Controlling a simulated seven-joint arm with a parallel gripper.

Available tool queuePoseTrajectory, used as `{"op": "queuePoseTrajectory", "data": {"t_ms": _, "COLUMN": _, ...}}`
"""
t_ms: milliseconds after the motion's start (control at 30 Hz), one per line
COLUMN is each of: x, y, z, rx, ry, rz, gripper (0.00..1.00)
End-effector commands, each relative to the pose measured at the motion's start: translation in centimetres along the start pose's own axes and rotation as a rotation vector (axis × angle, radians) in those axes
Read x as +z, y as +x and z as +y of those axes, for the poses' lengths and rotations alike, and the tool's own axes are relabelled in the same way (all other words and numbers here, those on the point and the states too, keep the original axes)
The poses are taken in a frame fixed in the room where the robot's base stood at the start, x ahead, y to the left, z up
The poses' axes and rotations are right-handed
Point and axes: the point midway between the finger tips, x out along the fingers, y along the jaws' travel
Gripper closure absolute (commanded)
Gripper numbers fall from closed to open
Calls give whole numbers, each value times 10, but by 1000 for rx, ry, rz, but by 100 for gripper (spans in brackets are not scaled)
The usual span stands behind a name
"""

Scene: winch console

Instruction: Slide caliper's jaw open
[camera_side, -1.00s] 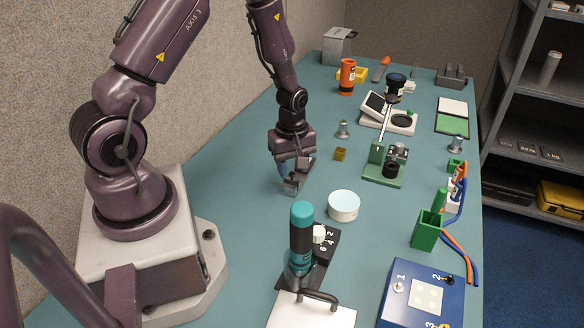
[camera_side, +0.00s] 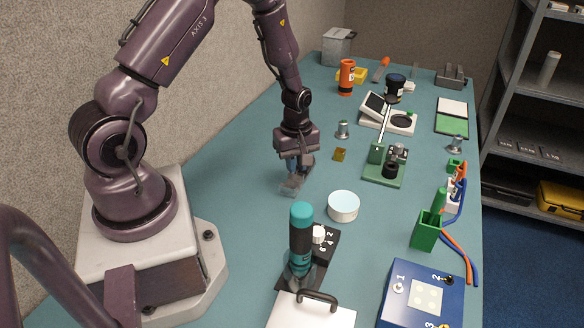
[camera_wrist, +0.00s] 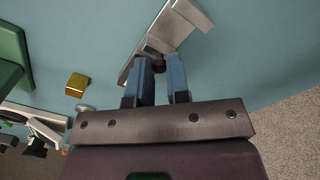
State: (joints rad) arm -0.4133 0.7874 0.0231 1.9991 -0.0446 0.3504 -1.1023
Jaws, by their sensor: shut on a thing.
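The silver-grey caliper (camera_side: 291,188) lies on the teal bench below my gripper (camera_side: 298,170) in the side view. In the wrist view the caliper (camera_wrist: 184,24) runs diagonally at the top, with its wide jaw end at the upper right. My gripper (camera_wrist: 162,68) has blue fingers pointing at the caliper's beam. The fingers are shut on a small dark part of the caliper, which is mostly hidden between them. How far apart the jaws stand is hard to tell.
A small yellow block (camera_side: 339,154) lies right of my gripper, and a white round tin (camera_side: 343,206) stands nearer the camera. A green stand (camera_side: 384,170) is further right. The bench left of the caliper is clear.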

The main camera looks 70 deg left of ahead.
Motion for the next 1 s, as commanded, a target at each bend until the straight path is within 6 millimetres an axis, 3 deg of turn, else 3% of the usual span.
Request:
{"op": "queuePoseTrajectory", "data": {"t_ms": 333, "x": -4, "y": -1, "z": 4, "rx": -4, "ry": 2, "rz": -3, "gripper": 100}}
{"op": "queuePoseTrajectory", "data": {"t_ms": 367, "x": -4, "y": -1, "z": 4, "rx": -4, "ry": 2, "rz": -3, "gripper": 77}}
{"op": "queuePoseTrajectory", "data": {"t_ms": 433, "x": -4, "y": -1, "z": 3, "rx": -4, "ry": 2, "rz": -3, "gripper": 60}}
{"op": "queuePoseTrajectory", "data": {"t_ms": 767, "x": -3, "y": -3, "z": 4, "rx": -3, "ry": 3, "rz": -2, "gripper": 59}}
{"op": "queuePoseTrajectory", "data": {"t_ms": 1000, "x": -4, "y": -39, "z": 5, "rx": 1, "ry": 4, "rz": 0, "gripper": 59}}
